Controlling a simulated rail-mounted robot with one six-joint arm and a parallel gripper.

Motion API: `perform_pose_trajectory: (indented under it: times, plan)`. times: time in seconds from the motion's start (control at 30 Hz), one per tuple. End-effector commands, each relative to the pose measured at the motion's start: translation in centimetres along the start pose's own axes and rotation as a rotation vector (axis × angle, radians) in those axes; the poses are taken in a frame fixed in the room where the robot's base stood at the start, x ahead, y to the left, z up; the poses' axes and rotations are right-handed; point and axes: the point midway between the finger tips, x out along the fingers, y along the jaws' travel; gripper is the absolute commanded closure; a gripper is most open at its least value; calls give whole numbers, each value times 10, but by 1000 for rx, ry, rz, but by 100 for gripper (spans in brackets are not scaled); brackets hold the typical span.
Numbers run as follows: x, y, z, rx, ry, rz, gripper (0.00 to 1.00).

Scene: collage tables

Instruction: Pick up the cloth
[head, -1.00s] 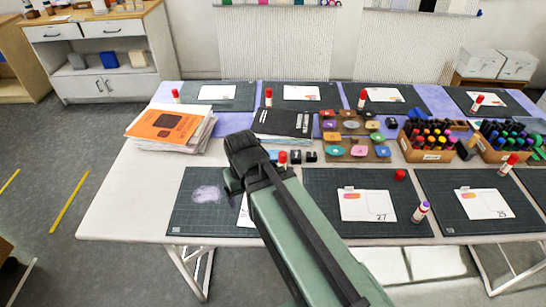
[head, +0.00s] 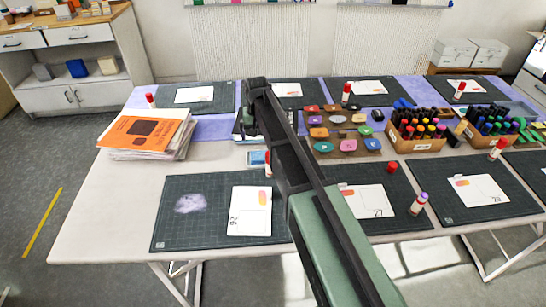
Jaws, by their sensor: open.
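A pale lilac crumpled-looking patch (head: 190,203) lies flat on the front-left dark cutting mat (head: 168,240); I cannot tell if it is a cloth or a smear. A small light-blue flat thing (head: 257,158) lies on the table behind that mat, partly hidden by my arm; its kind is unclear. My arm reaches from the bottom right up over the middle of the table, its dark far end above the back mats. No fingers can be made out, so my gripper is not visible.
A paper stack with an orange cover (head: 140,131) stands at the table's left. Palettes (head: 348,145), marker boxes (head: 416,143) and glue sticks (head: 418,204) stand to the right of my arm. The white tabletop (head: 110,205) is bare at the front left.

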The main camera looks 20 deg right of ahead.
Motion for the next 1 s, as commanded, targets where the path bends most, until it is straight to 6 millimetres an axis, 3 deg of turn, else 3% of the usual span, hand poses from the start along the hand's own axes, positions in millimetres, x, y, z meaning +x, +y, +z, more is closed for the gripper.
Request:
perform_pose_trajectory:
  times: [0.23,0.3,0.47,0.73,1.0]
  plan:
    - [51,0,0,-1,0,0,0]
    - [59,0,0,-1,0,0,0]
    - [58,0,0,-2,0,0,0]
    - [107,0,-4,-2,0,0,0]
    - [108,0,-3,-2,-1,0,0]
